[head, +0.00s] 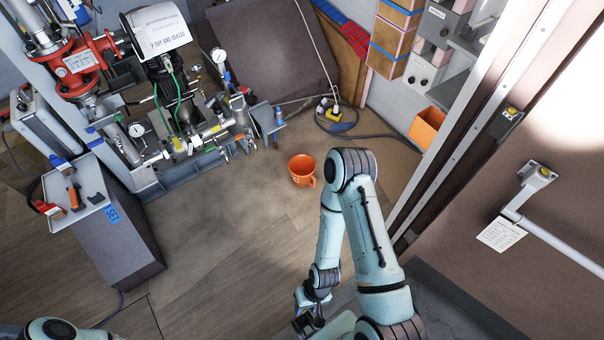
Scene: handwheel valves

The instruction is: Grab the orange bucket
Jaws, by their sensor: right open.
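The orange bucket (302,169) stands upright on the wooden floor near the middle of the head view. Its open top faces up, and a handle-like loop shows at its lower right. My right arm comes in from the bottom, and its elbow is just right of the bucket in the picture. My right gripper (309,320) hangs low at the bottom edge, open and well apart from the bucket. Its fingertips are small and partly hidden. Only a piece of my left arm shows at the bottom left corner; its gripper is out of view.
A valve and pipe assembly (185,125) stands at the back left. A dark cabinet (118,235) with a tray (88,203) of tools is on the left. An orange bin (427,127) is by the right wall. A cable lies behind the bucket. Floor left of the bucket is clear.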

